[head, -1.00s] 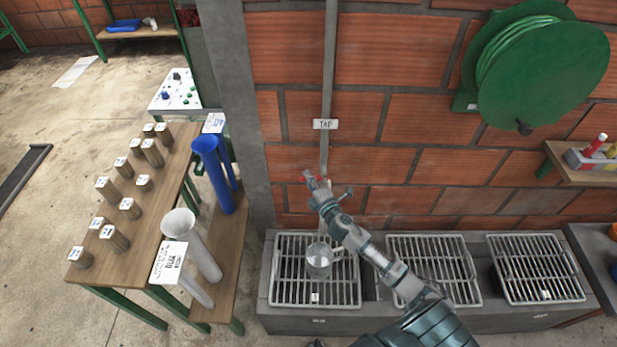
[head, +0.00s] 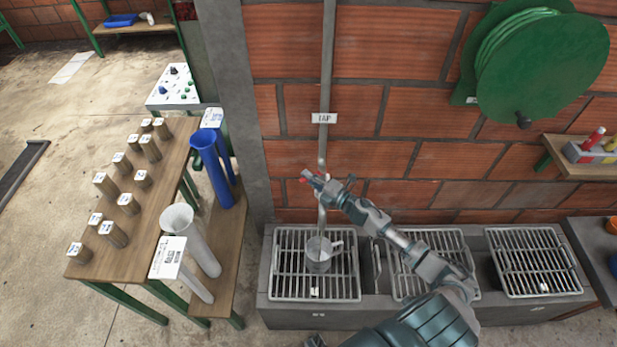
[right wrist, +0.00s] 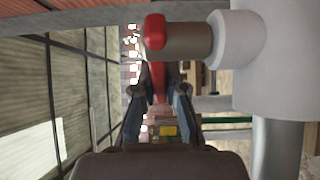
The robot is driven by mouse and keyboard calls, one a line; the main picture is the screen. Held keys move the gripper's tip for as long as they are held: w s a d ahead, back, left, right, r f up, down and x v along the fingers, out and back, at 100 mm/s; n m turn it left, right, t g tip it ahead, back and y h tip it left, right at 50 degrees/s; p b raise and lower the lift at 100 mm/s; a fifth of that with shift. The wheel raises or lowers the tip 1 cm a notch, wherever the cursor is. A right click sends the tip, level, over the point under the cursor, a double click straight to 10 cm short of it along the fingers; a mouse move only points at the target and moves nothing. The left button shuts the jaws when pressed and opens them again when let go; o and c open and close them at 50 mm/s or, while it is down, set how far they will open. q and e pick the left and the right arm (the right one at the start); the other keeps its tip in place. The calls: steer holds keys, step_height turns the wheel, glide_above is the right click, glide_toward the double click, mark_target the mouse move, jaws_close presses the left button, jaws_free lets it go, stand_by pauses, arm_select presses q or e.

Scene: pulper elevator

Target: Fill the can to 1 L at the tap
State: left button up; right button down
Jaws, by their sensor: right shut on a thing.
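The can (head: 319,264), a clear jug-like vessel with a side handle, stands upright on the left grate under the tap (head: 322,165). The tap is on a grey pipe beneath a TAP sign. My right gripper (head: 314,178) is at the tap, shut on its red handle (head: 304,174). In the right wrist view the red handle (right wrist: 158,70) lies between the two fingers (right wrist: 158,95). A pale vertical strip runs from the tap toward the can; I cannot tell if it is water or spout. The can's level is unreadable. My left gripper is not clearly seen.
The left grate (head: 285,275) lies in a concrete trough, with more grates (head: 535,262) to the right. A green hose reel (head: 540,65) hangs on the brick wall. A wooden table (head: 150,215) with several labelled cylinders and blue and white tubes (head: 222,175) stand left.

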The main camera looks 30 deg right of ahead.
steer(key=c, duration=1.3)
jaws_free()
steer(key=shift+s+f, duration=0.15)
steer(key=shift+f, duration=0.25)
steer(key=shift+o, duration=0.5)
steer(key=shift+d+r, duration=0.1)
steer(key=shift+r, duration=0.05)
steer(key=v, duration=1.2)
